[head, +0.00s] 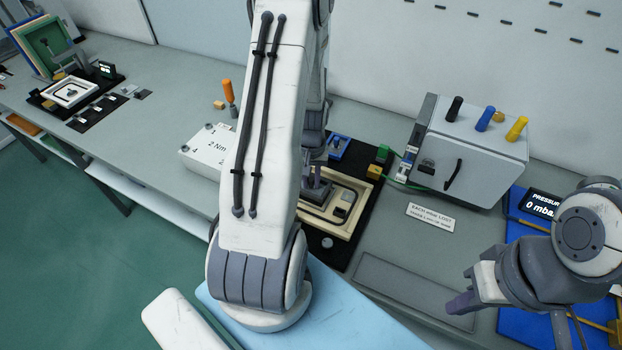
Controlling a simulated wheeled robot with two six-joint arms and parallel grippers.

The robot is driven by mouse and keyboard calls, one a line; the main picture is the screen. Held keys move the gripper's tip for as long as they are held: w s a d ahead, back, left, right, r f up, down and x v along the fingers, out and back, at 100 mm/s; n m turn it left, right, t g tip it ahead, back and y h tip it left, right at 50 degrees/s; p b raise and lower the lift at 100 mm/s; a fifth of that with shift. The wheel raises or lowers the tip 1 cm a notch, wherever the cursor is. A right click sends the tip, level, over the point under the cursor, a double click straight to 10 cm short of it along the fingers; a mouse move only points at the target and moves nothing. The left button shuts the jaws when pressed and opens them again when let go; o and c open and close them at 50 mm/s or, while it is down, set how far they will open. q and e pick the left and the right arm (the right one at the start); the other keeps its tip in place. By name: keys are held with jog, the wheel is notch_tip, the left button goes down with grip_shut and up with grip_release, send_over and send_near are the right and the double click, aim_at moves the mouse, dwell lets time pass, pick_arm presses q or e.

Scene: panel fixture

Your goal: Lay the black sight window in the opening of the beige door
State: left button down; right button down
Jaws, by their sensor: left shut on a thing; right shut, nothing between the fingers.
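The beige door (336,229) lies flat on a black mat in the middle of the bench, partly hidden behind my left arm. My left gripper (316,192) points down over the door. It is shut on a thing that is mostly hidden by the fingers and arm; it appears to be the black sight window. I cannot tell whether the window touches the door. A small dark and grey part (343,200) shows inside the door's rim, right of the fingers. My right gripper (462,302) is shut and empty, to the right above the bench's front area.
A grey box (470,150) with black, blue and yellow handles stands behind right. A blue mat (515,325) with a pressure display (543,204) lies at the right. A white block marked 2 Nm (205,148) and an orange screwdriver (229,92) are left of my arm. The grey strip (400,285) in front is clear.

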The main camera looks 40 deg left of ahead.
aim_at(312, 179)
pick_arm(q)
jog(key=shift+f+b, duration=0.9)
jog(key=shift+f, duration=0.35)
jog(key=c, duration=0.7)
grip_release()
jog(key=shift+r, duration=0.1)
jog(key=shift+o, duration=0.2)
notch_tip(312, 179, up, 10)
jog(key=shift+r, duration=0.25)
